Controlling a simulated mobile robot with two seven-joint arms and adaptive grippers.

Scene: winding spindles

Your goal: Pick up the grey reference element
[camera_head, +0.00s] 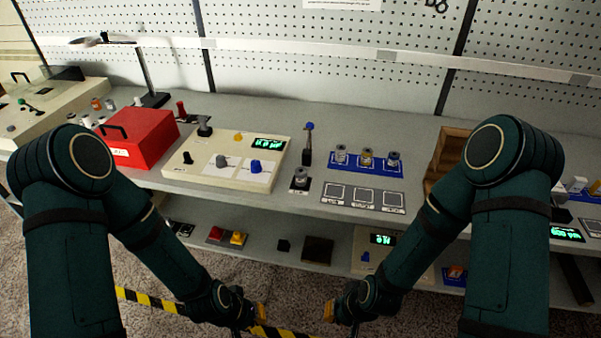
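A small grey knob-like element (221,161) stands on a white square of the beige panel (190,173), left of a similar blue element (256,166). I take this grey one as the reference element, though its label is too small to read. My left gripper (258,313) and my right gripper (333,312) hang low in front of the bench, well below and apart from the panel. Both are small and seen from above, with orange tips facing each other. I cannot tell how far the fingers are apart. Nothing visible is held.
A red box (138,137) stands left of the panel. A grey spool (299,179) sits on a dark pad right of it. A blue tray (350,168) holds 3 spools, with marked squares (364,196) in front. A wooden box (447,152) stands further right. A lower shelf (345,238) carries small items.

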